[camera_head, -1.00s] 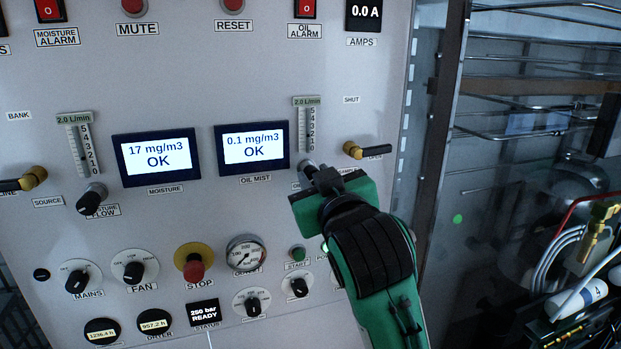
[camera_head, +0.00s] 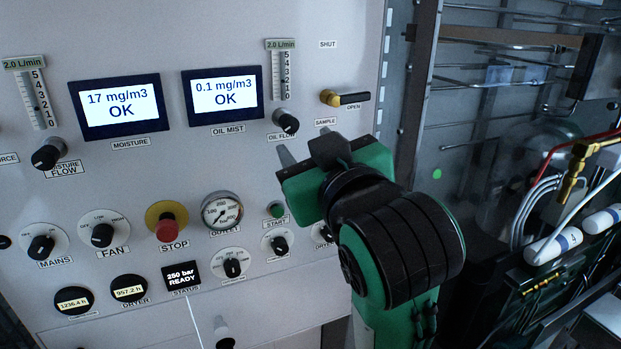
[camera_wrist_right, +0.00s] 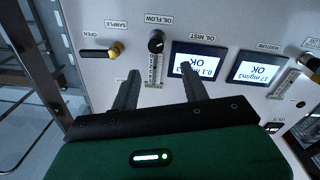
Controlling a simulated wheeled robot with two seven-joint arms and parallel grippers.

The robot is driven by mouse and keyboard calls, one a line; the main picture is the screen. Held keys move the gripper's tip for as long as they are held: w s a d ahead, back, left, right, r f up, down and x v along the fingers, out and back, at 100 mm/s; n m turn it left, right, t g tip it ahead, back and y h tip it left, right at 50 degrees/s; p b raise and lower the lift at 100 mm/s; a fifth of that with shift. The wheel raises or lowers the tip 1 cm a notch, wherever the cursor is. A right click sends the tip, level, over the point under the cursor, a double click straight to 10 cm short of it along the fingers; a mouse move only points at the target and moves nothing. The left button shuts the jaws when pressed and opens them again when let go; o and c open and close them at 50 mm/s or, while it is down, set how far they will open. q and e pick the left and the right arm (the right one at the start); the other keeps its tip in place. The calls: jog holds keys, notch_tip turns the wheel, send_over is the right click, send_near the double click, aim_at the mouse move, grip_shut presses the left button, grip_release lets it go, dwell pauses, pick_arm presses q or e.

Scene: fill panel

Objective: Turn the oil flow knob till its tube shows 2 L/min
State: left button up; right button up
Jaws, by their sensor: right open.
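The oil flow knob (camera_head: 286,121) is a black knob on the grey panel, below its tube (camera_head: 279,75). The plate at the top of that tube reads 2.0 L/min. The knob also shows in the right wrist view (camera_wrist_right: 156,42), beyond the fingers, with nothing touching it. My right gripper (camera_head: 305,152) is open and empty, drawn back from the panel, below and right of the knob in the head view. In the right wrist view its two fingers (camera_wrist_right: 160,88) stand apart with the tube between them. My left gripper is not in view.
The oil mist display (camera_head: 222,95) reads 0.1 mg/m3 OK. A yellow-and-black sample valve handle (camera_head: 345,98) sits right of the knob. The moisture flow knob (camera_head: 48,153) and the red stop button (camera_head: 166,226) are at left. Pipes and hoses fill the open bay at right.

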jog(key=shift+b+v, duration=0.45)
jog(key=shift+v, duration=1.7)
